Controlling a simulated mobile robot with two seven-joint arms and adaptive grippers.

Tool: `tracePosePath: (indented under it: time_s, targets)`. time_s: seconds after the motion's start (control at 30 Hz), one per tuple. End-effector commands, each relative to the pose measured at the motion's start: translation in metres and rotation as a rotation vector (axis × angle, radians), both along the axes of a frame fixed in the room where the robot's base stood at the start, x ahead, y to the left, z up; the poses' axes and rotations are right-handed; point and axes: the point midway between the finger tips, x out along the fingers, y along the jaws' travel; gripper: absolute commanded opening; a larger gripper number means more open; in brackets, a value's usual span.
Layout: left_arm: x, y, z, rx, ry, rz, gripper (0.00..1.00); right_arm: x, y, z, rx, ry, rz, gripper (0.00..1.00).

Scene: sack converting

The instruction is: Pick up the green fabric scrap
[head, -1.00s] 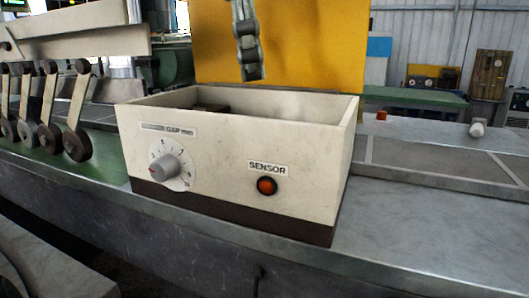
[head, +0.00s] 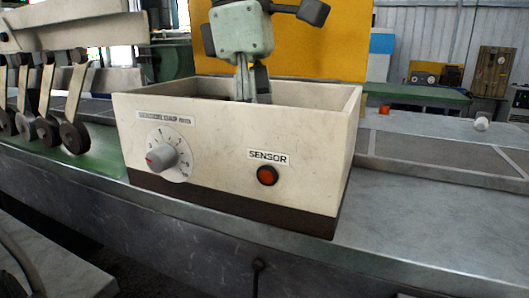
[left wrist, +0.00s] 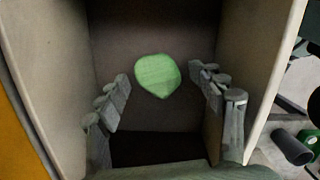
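The green fabric scrap (left wrist: 157,76) lies on the dark floor inside the cream box (head: 225,135), seen in the left wrist view. It is hidden behind the box's front wall in the head view. My left gripper (left wrist: 165,88) is open, with its two grey fingers apart on either side of the scrap in the picture and nothing between them touching it. In the head view, the left gripper (head: 253,85) points down into the box, its fingertips hidden behind the front wall. My right gripper is not in view.
The box walls rise close around the fingers. A yellow panel (head: 330,45) stands behind. Rollers on arms (head: 75,135) are at the left.

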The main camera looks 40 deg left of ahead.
Motion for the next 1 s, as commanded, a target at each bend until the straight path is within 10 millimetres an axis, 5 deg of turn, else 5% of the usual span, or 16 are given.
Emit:
tracePosePath:
  time_s: [0.13, 0.47, 1.0]
  targets:
    - [0.0, 0.0, 0.0, 0.001, 0.0, 0.0, 0.67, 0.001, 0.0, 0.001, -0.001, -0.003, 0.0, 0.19]
    - [0.0, 0.0, 0.0, 0.001, 0.0, 0.0, 0.27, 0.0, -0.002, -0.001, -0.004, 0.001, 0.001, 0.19]
    - [0.0, 0.0, 0.01, 0.002, 0.001, 0.001, 0.27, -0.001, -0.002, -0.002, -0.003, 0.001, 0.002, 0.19]
